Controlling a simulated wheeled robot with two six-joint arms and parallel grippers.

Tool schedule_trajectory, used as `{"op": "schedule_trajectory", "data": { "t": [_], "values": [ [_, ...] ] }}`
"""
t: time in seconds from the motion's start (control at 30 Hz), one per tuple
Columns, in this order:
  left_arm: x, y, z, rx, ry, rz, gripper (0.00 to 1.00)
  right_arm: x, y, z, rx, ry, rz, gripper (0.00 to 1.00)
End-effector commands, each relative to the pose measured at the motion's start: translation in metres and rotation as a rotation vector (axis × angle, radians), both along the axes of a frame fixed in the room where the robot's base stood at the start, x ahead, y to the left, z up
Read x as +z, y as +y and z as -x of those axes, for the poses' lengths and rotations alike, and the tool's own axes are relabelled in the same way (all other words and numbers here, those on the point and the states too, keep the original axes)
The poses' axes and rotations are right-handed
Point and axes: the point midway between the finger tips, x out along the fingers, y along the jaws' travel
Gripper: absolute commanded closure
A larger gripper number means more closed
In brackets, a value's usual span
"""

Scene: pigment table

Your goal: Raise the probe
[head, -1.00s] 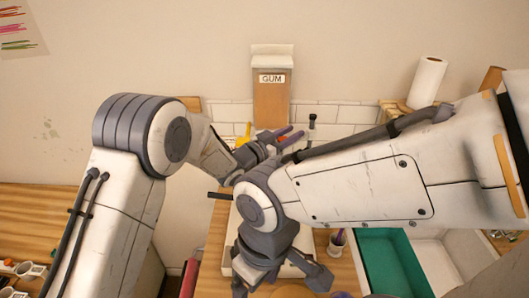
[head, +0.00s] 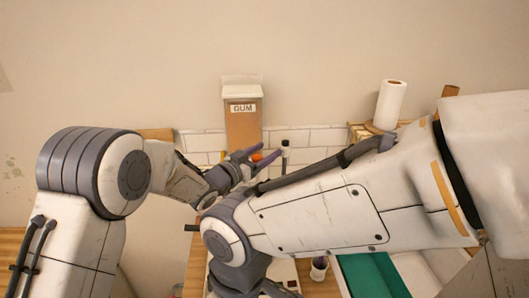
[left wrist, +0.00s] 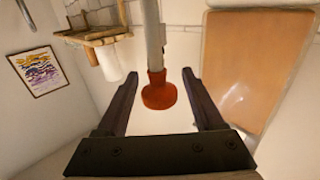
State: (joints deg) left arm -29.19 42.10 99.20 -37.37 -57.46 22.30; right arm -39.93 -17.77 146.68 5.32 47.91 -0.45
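A pale grey rod with an orange-red collar (left wrist: 159,91), which I take to be the probe, shows in the left wrist view between the two fingers of my left gripper (left wrist: 160,100). The fingers stand apart, with a gap on each side of the collar. I cannot tell how deep the rod sits between them. In the head view an orange piece (head: 257,156) shows at the purple-grey fingertips of my left gripper (head: 254,160). My right gripper (head: 268,289) hangs at the bottom edge of the head view, mostly cut off, so its fingers cannot be judged.
A box marked GUM (head: 243,125) stands against the tiled wall. A dark-topped upright item (head: 285,152) is right of my left gripper. A paper roll (head: 390,104) stands on a wooden shelf. A green-lined tray (head: 372,275) and a cup (head: 318,268) are at the lower right.

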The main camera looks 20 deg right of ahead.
Motion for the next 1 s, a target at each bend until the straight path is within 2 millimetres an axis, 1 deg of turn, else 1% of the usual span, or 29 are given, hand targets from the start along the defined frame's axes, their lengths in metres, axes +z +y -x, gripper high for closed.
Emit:
{"op": "schedule_trajectory", "data": {
  "t": [0.07,0.17,0.27,0.4,0.6,0.7,0.8,1.0],
  "values": [
    [0.0,0.001,0.0,0.001,0.0,0.0,0.31,-0.001,0.0,0.0,0.0,0.0,0.0,0.15],
    [-0.002,0.008,0.003,0.002,0.0,0.0,0.31,-0.007,0.0,0.0,-0.001,0.0,0.0,0.15],
    [-0.003,0.022,0.01,0.004,-0.001,0.0,0.31,-0.018,0.0,0.0,-0.002,0.0,0.0,0.15],
    [-0.005,0.047,0.025,0.005,-0.001,0.0,0.31,-0.034,0.0,0.0,-0.005,0.0,0.0,0.15],
    [-0.003,0.077,0.043,0.004,-0.001,0.0,0.31,-0.049,0.0,0.0,-0.008,0.001,0.0,0.15],
    [-0.002,0.086,0.049,0.002,-0.001,0.0,0.31,-0.052,0.0,0.0,-0.009,0.001,0.0,0.15],
    [-0.001,0.09,0.052,0.001,0.0,0.0,0.31,-0.053,0.0,0.0,-0.009,0.001,0.0,0.15],
    [0.0,0.091,0.052,0.0,0.0,0.0,0.31,-0.053,0.0,0.0,-0.009,0.001,0.0,0.15]
  ]
}}
